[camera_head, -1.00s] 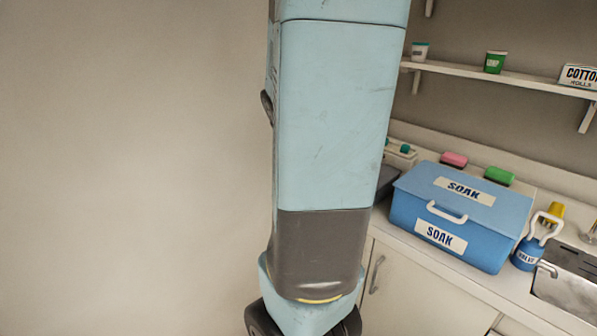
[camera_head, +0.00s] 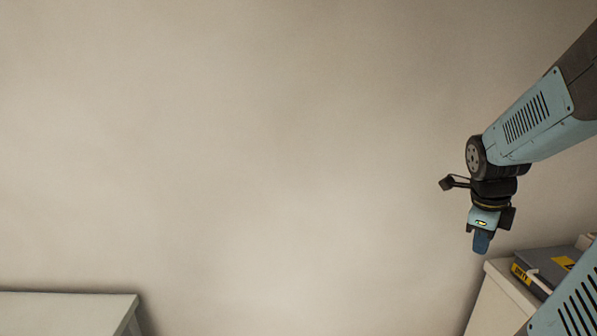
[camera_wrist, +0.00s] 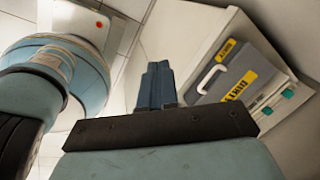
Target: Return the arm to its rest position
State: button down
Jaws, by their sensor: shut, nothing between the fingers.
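My gripper (camera_head: 481,242) hangs at the end of my arm on the right side of the head view, pointing down. Its fingers are together with nothing between them. It is in the air in front of the bare wall, to the left of a cabinet corner. In the wrist view my gripper (camera_wrist: 158,72) shows as two dark blue fingers side by side, closed and empty. Another part of my own body fills the left of that view.
A grey case (camera_head: 545,268) with yellow labels and a pale handle lies on the counter (camera_head: 497,272) at the lower right. The case also shows in the wrist view (camera_wrist: 238,76). A pale table top (camera_head: 65,305) stands at the lower left. The wall between is clear.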

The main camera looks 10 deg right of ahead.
jog(key=s+a+r+n+t+y, duration=0.1)
jog(key=a+r+n, duration=0.2)
jog(key=a+n, duration=0.4)
jog(key=s+a+r+n+t, duration=0.1)
jog(key=s+a+r+n, duration=0.1)
jog(key=a+n, duration=0.4)
jog(key=s+a+r+n+t+y, duration=0.1)
jog(key=a+r+n, duration=0.3)
jog(key=n, duration=1.1)
jog(key=shift+s+a+r+t+y, duration=0.3)
jog(key=shift+s+a+t, duration=0.35)
jog(key=shift+a, duration=1.2)
jog(key=shift+s, duration=0.15)
